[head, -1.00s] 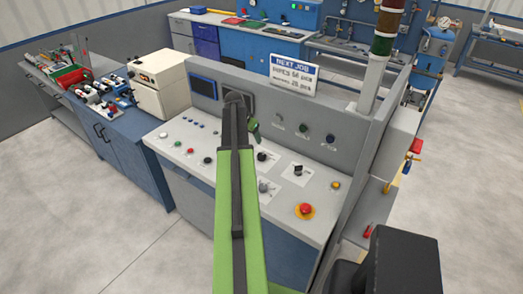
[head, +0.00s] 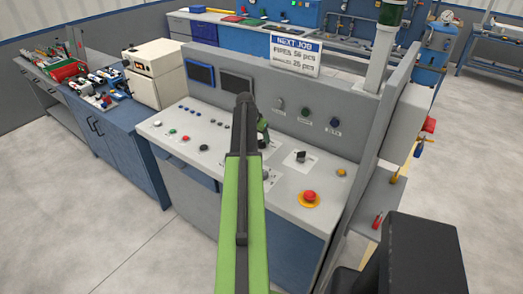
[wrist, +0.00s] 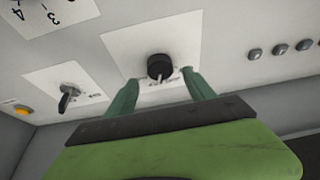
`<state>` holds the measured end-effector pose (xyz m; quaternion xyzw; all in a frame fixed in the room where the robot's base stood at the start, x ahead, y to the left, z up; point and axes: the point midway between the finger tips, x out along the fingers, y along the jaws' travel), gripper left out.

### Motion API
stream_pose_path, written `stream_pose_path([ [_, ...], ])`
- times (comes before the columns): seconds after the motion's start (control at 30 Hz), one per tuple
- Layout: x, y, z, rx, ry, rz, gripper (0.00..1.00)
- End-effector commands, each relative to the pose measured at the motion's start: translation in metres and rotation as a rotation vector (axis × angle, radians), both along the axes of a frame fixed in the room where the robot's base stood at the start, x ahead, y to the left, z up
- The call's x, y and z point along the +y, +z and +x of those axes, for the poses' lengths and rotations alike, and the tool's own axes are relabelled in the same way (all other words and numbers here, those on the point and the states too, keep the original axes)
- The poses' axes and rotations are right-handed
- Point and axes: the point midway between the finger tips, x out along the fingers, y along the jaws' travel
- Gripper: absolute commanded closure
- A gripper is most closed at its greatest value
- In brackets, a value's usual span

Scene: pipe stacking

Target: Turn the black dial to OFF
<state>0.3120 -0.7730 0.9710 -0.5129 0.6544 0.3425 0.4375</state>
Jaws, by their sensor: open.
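The black dial (wrist: 160,67) is a round knob with a pale pointer mark on a white label plate, at upper middle in the wrist view. Lettering beside it is partly covered and unreadable. My gripper (wrist: 158,80) is open, with one green finger on each side of the dial in the picture; I cannot tell whether either touches it. In the head view my gripper (head: 262,132) is over the sloping control panel (head: 215,165), and the arm hides most of the dial's plate.
A switch with a dark handle (wrist: 68,97) sits beside the dial. A yellow button (head: 341,172) and red emergency button (head: 309,196) are to the right. An upright panel (head: 318,110) rises behind. A dial plate with numbers (wrist: 45,12) is at the wrist view's corner.

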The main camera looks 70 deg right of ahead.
Motion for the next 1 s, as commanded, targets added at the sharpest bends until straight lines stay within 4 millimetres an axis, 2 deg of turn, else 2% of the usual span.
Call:
stream_pose_path([
  [0.03, -0.005, -0.021, -0.001, 0.0, -0.001, 0.0, 0.37],
  [0.13, -0.011, -0.033, -0.002, 0.0, 0.0, 0.0, 0.37],
  [0.47, -0.014, -0.034, -0.003, 0.0, 0.001, 0.0, 0.37],
  [0.57, -0.014, -0.034, -0.003, 0.0, 0.001, 0.0, 0.47],
  [0.93, -0.013, -0.034, -0.003, 0.001, 0.001, 0.0, 0.96],
  [1.0, -0.02, -0.034, -0.003, 0.002, 0.0, 0.001, 0.99],
])
